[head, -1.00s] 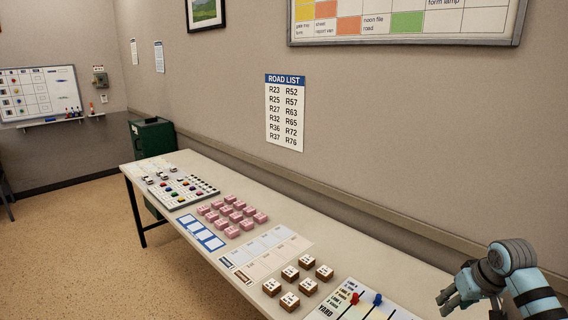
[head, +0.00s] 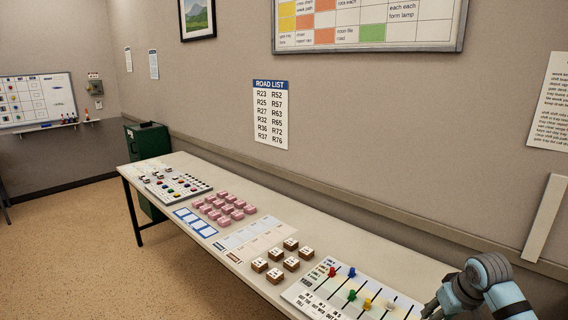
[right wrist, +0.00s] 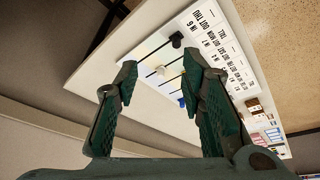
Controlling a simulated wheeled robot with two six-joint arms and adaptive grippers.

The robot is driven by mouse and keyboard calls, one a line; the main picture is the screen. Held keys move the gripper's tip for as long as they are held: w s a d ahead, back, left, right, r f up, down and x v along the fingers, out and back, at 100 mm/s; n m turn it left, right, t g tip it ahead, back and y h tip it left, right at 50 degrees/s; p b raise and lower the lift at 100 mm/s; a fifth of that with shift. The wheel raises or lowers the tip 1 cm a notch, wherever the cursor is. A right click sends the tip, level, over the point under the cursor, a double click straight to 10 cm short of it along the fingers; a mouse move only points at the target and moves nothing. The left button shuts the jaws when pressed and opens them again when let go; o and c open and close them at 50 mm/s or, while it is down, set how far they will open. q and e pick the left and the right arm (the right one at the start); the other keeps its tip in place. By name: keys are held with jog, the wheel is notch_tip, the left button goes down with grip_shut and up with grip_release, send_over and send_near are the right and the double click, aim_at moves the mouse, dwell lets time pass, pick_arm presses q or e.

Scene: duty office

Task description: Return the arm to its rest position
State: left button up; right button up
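My right arm comes in at the lower right of the head view, with its gripper (head: 440,304) above the right part of the long table (head: 330,225). In the right wrist view the two green fingers of this gripper (right wrist: 155,100) stand wide apart with nothing between them. Beyond the fingers lies the yard board (right wrist: 165,65) with its pegs on the table. The same board shows in the head view (head: 318,290), with red, blue, green and yellow pegs. My left gripper is in neither view.
Brown blocks (head: 275,275), pink blocks (head: 222,206), printed cards (head: 252,233) and a board with coloured pieces (head: 178,187) lie along the table. The wall runs along the back. Open floor (head: 90,240) lies to the left.

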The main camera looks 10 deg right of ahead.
jog(key=s+a+f+n, duration=0.3)
jog(key=s+a+f, duration=0.8)
jog(key=a+f, duration=0.3)
jog(key=s+a+r, duration=0.1)
jog(key=s+a, duration=0.8)
jog(key=s, duration=0.4)
notch_tip(320, 180, down, 26)
jog(key=s+d+m+g+b, duration=0.1)
jog(key=s+d+g+b, duration=0.1)
jog(key=b, duration=0.4)
pick_arm(q)
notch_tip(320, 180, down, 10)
jog(key=b, duration=0.4)
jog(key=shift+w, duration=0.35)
pick_arm(e)
jog(key=s+d+f, duration=0.1)
jog(key=s+f, duration=1.3)
jog(key=f, duration=0.2)
jog(key=shift+g, duration=0.4)
